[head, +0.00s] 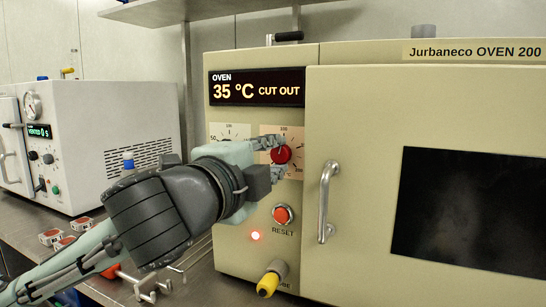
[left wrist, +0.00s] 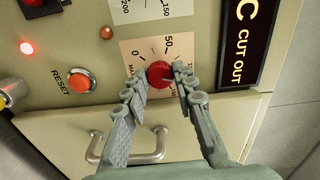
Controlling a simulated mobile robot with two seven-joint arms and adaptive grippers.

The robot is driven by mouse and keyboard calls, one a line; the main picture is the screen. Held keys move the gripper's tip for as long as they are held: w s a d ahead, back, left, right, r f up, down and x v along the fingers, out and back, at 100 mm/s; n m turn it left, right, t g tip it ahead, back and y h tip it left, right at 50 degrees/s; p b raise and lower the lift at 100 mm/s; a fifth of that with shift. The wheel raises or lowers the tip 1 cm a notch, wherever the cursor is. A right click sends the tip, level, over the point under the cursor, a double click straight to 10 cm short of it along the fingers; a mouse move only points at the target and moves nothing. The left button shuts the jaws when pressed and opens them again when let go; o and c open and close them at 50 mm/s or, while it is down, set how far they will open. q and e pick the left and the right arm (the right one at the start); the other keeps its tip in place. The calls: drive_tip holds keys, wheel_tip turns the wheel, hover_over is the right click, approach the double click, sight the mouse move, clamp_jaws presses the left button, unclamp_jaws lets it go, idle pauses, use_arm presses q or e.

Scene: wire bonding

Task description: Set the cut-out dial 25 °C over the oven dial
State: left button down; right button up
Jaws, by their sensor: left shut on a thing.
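The red cut-out dial (head: 281,154) sits on a peach scale plate (head: 295,134) on the oven's front panel. My left gripper (head: 272,157) is shut on this dial, with one finger above it and one below. In the left wrist view the red dial (left wrist: 159,74) shows between the two fingertips (left wrist: 160,78). The oven dial's white scale plate (head: 229,131) is left of the peach one; its knob is hidden behind my gripper in the head view. The display (head: 257,88) reads OVEN, 35 °C and CUT OUT. My right gripper is not in view.
A red RESET button (head: 283,215) and a lit red lamp (head: 255,236) are below the dial. The door handle (head: 327,203) stands out close to the right of my gripper. A yellow-tipped probe plug (head: 268,283) juts out low. A white vacuum oven (head: 105,140) stands left.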

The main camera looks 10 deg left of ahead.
sight(282, 88)
use_arm(q)
drive_tip(key=m, duration=0.4)
drive_tip(key=shift+r+m, duration=0.2)
drive_tip(key=shift+m, duration=2.7)
drive_tip(key=c, duration=1.6)
unclamp_jaws()
drive_tip(key=shift+o, duration=0.6)
wheel_tip(282, 88, up, 10)
